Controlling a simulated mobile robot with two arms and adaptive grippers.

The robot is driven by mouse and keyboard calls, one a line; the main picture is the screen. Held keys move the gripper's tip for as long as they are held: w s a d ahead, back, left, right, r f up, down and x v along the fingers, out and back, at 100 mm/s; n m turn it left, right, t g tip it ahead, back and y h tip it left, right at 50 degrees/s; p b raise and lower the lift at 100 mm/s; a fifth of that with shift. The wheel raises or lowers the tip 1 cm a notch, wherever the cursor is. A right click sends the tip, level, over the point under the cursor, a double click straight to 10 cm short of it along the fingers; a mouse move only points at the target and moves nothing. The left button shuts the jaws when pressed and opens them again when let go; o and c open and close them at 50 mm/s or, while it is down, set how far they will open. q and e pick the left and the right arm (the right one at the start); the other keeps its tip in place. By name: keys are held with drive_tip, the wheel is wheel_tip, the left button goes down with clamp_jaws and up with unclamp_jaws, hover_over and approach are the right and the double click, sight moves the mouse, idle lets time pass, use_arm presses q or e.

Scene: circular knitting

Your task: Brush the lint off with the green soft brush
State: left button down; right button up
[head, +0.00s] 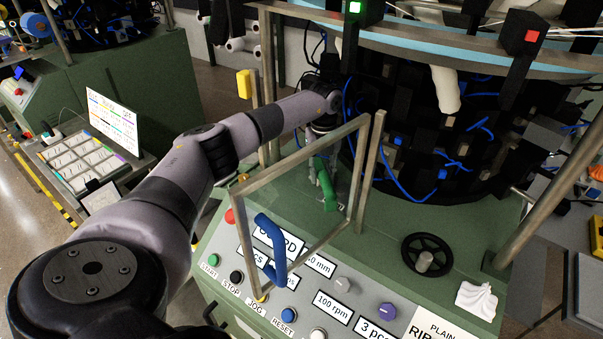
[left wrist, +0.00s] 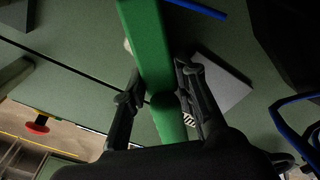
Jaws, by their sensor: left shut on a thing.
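The green brush (head: 327,187) is in my left gripper (head: 318,168), just above the green machine bed behind the framed guard. In the left wrist view the green brush (left wrist: 146,48) runs between the two black fingers of my left gripper (left wrist: 160,88), which are shut on it. Its bristles cannot be made out. My right gripper is not in view.
The guard frame (head: 297,158) with its blue handle (head: 271,243) stands in front of my left gripper. The knitting cylinder with blue cables (head: 440,172) is close behind. A black handwheel (head: 427,254) and a crumpled white piece (head: 477,299) are at the right.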

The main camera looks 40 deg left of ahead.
use_arm(q)
drive_tip(key=shift+s+a+r, duration=0.1)
drive_tip(key=shift+a, duration=0.75)
drive_tip(key=c, duration=1.9)
unclamp_jaws()
clamp_jaws()
drive_tip(key=shift+d, duration=0.9)
drive_tip(key=shift+a, duration=0.9)
